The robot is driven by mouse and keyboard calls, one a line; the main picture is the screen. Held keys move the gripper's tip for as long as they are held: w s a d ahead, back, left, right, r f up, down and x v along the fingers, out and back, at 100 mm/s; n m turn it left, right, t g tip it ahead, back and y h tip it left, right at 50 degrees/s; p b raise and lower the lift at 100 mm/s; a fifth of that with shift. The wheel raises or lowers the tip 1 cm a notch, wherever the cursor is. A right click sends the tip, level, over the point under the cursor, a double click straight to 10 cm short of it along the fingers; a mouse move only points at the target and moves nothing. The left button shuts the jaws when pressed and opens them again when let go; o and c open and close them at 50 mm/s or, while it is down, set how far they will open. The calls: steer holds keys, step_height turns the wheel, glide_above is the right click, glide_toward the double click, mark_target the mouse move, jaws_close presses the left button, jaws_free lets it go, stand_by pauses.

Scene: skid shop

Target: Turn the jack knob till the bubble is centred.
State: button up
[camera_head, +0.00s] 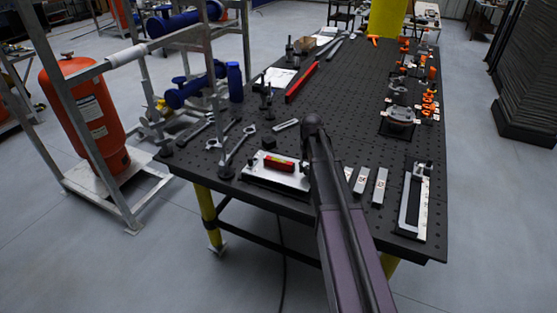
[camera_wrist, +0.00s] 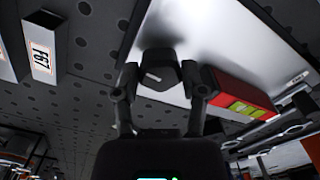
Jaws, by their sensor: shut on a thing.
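The jack knob (camera_wrist: 158,76) is a dark, faceted knob with a light mark on its face, at the edge of a metal plate. My gripper (camera_wrist: 160,84) is shut on the knob, one finger on each side, in the wrist view. The plate (camera_wrist: 215,45) is silvery and lies on the dark table; it also shows in the head view (camera_head: 262,178). A red level (camera_wrist: 240,95) with a yellow-green vial window rests on the plate, right of my gripper; in the head view it is the red bar (camera_head: 279,163). The bubble is too small to make out. My arm hides the knob in the head view.
The perforated black table (camera_head: 340,105) carries wrenches (camera_head: 236,145), metal blocks (camera_head: 379,187), a framing square (camera_head: 413,200) and orange-tagged clamps (camera_head: 398,115). A labelled block (camera_wrist: 40,48) lies left of my gripper. A metal frame and orange tank (camera_head: 85,115) stand left of the table.

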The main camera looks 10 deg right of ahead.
steer(key=shift+n, duration=2.4)
steer(key=shift+w, duration=0.1)
steer(key=n, duration=0.4)
steer(key=shift+n, duration=0.7)
stand_by(0.5)
steer(key=shift+n, duration=2.1)
